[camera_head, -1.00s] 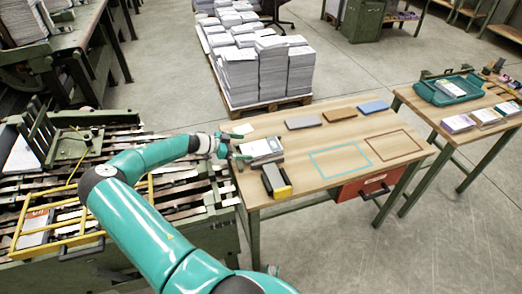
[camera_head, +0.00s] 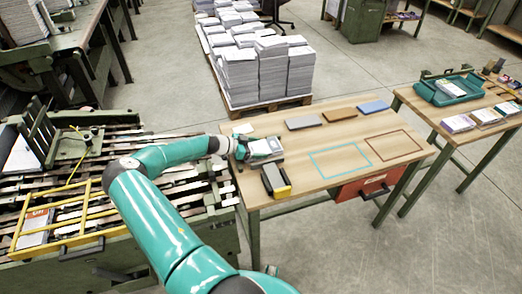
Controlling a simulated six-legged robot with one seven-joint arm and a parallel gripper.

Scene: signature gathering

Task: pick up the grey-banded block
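A pale block with grey on its side (camera_head: 265,147), which looks like the grey-banded block, lies at the left end of the wooden table. It is small here, and its band is hard to make out. My gripper (camera_head: 243,149) reaches it from the left, and its fingers overlap the block's left end in this view. I cannot tell whether the fingers touch the block or how far apart they are.
On the wooden table (camera_head: 300,182) are a dark block with a yellow end (camera_head: 276,180), a grey slab (camera_head: 304,122), a brown slab (camera_head: 339,114) and a blue slab (camera_head: 374,107). The teal outline (camera_head: 313,160) and brown outline (camera_head: 369,148) are empty.

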